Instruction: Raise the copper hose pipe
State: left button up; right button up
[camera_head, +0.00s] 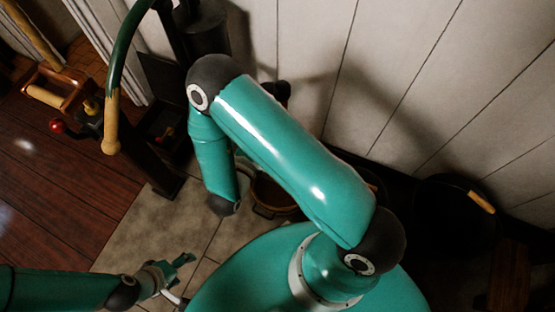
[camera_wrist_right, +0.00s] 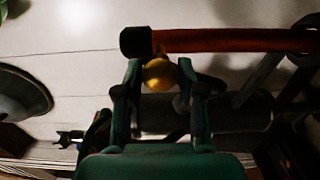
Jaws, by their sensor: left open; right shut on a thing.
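A reddish-copper pipe (camera_wrist_right: 235,41) with a black end lies across the upper right wrist view, which I take to be the copper hose pipe. A rounded brass knob (camera_wrist_right: 160,75) is just below it; I cannot tell if they are joined. My right gripper (camera_wrist_right: 160,68) has its fingers on both sides of the knob and is shut on it. The right gripper and the pipe cannot be made out in the head view, where my right arm blocks much of the middle. My left gripper (camera_head: 183,264) is open and empty, low over the floor.
A green curved lever (camera_head: 122,45) with a wooden end stands at upper left, beside a red ball knob (camera_head: 57,126). A dark bucket (camera_head: 455,225) with a wooden grip is at right. A pale plank wall (camera_head: 420,70) closes the back.

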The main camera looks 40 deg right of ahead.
notch_tip(320, 180, up, 10)
jog(key=p, duration=0.8)
jog(key=shift+r, duration=0.2)
jog(key=o, duration=1.2)
jog(key=shift+f, duration=0.15)
jog(key=shift+o, duration=0.2)
jog(key=shift+a, duration=0.15)
